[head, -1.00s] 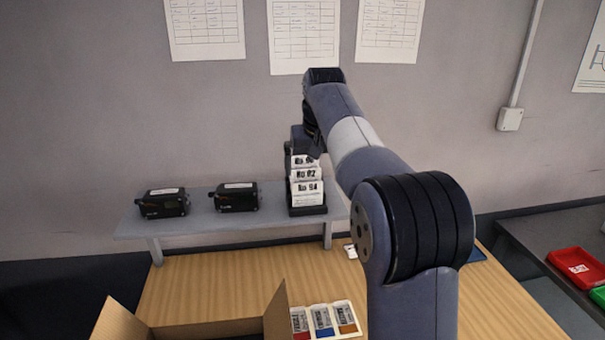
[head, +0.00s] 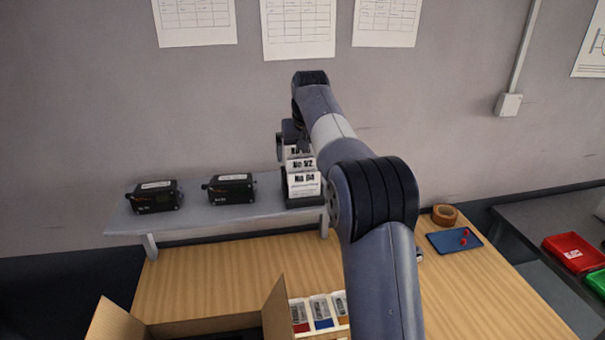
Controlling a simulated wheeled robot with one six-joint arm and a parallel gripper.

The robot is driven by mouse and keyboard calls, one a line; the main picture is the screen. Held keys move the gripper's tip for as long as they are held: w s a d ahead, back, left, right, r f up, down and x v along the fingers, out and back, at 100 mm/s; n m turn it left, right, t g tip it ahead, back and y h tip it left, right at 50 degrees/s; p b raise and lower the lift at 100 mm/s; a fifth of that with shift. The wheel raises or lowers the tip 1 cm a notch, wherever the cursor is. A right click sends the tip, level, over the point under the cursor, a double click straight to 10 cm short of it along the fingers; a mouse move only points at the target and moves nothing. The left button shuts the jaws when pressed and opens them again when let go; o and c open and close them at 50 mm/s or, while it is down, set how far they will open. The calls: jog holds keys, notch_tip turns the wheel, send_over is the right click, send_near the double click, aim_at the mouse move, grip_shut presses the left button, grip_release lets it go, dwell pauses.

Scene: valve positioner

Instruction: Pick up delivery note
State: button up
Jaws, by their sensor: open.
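The delivery notes are white cards (head: 303,183) standing in a dark holder (head: 304,201) at the right end of the grey shelf. The front card reads No 04 and one behind it reads No 02; the rear ones are partly covered. My gripper (head: 290,148) is at the back of the holder, close to the rear cards. It is open. My arm hides part of it, and I cannot tell whether a card lies between its fingers.
Two black valve positioners (head: 154,197) stand on the grey shelf (head: 200,215). An open cardboard box (head: 275,312) and a tray of labels (head: 319,314) are at the front of the table. A tape roll (head: 445,214) and blue tray (head: 453,240) lie right; a red bin (head: 575,253) is beyond.

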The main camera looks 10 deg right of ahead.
aim_at(303, 159)
jog(key=shift+p+x, duration=0.35)
jog(key=shift+x, duration=1.6)
jog(key=shift+s, duration=0.15)
jog(key=shift+c, duration=0.6)
jog(key=c, duration=0.8)
jog(key=shift+r, duration=0.1)
